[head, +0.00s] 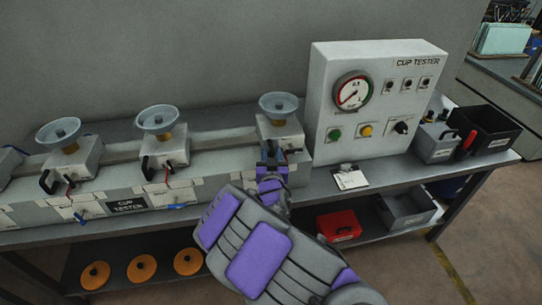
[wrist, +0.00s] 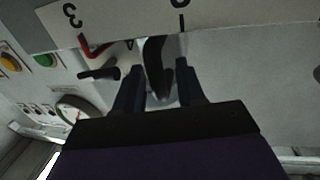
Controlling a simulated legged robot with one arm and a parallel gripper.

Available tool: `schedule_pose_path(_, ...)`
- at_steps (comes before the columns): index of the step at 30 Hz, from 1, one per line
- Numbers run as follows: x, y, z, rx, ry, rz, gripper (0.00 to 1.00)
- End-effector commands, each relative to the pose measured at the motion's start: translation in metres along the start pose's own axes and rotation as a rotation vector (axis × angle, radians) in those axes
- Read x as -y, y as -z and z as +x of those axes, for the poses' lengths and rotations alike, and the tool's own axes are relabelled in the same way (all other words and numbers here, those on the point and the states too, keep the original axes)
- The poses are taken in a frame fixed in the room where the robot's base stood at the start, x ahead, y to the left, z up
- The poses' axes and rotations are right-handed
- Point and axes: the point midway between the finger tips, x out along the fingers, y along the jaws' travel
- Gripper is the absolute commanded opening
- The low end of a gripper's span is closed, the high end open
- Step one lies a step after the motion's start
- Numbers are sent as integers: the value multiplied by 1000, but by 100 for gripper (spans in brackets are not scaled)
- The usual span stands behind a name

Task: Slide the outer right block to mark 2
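The outer right block (head: 281,132) is a light grey box with a dished cup (head: 278,104) on top. It sits at the right end of the rail, beside the tester panel. My gripper (head: 271,165) is at its front. In the wrist view the two dark fingers (wrist: 160,80) stand apart on either side of a black curved handle (wrist: 157,66). A light gap shows between the fingers; I cannot see firm contact. A scale strip (wrist: 110,22) shows a 3 and part of another mark, upside down. Mark 2 is not readable.
Two similar blocks, the middle one (head: 164,150) and a left one (head: 72,162), stand on the rail (head: 115,150). The tester panel (head: 368,100) rises close to the right. A grey box (head: 436,143) and black bin (head: 486,130) stand farther right.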

Motion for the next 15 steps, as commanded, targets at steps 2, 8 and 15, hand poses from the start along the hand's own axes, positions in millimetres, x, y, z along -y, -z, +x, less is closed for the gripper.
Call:
schedule_pose_path(2, 0, 0, 1, 0, 0, 0, 39)
schedule_pose_path(8, 1, 0, 1, 0, 1, -1, 39)
schedule_pose_path(15, 2, 0, 1, -1, 1, -2, 16)
